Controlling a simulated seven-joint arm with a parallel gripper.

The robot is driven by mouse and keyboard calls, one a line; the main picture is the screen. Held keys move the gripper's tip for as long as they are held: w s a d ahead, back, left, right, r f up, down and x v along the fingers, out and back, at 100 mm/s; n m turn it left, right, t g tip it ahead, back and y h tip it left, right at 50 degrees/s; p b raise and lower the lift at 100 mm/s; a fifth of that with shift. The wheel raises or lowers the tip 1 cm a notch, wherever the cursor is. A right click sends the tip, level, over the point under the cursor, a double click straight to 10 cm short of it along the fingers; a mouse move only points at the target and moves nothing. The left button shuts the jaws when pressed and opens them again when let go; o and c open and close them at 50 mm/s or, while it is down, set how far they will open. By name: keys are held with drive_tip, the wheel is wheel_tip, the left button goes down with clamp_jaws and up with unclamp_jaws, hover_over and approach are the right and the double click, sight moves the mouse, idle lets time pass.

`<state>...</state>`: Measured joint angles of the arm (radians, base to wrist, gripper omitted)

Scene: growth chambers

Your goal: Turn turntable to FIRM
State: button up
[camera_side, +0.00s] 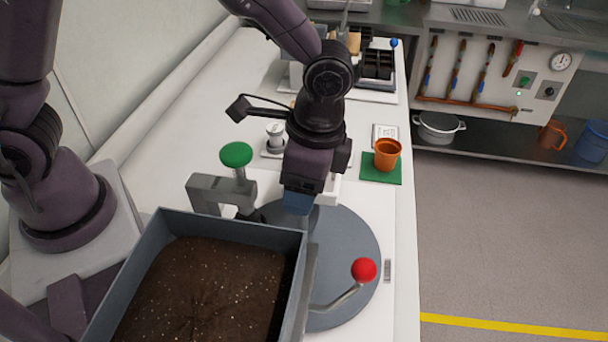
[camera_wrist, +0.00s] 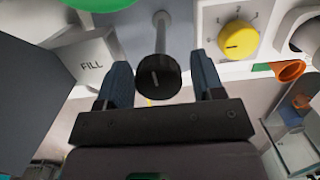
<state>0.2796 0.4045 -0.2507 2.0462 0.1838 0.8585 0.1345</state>
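The turntable appears to be the flat grey disc (camera_side: 345,238) in the side view, partly hidden by my arm and the soil box. A bent metal handle with a red ball (camera_side: 364,270) reaches over its near right part. My gripper (camera_side: 298,205) points down over the disc's far left part. In the wrist view its two blue fingers (camera_wrist: 160,82) are apart. A black round knob (camera_wrist: 158,76) with a pale mark shows between them; I cannot tell whether they touch it. A yellow dial knob (camera_wrist: 238,40) with marks around it is to the right. No FIRM label is readable.
A soil-filled grey box (camera_side: 137,262) stands close at the near left. An orange pot (camera_side: 388,154) stands on a green mat (camera_side: 381,177).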

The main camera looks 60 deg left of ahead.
drive_tip(key=shift+d+r, duration=0.1)
drive_tip(key=shift+r, duration=3.4)
drive_tip(key=shift+c, duration=0.3)
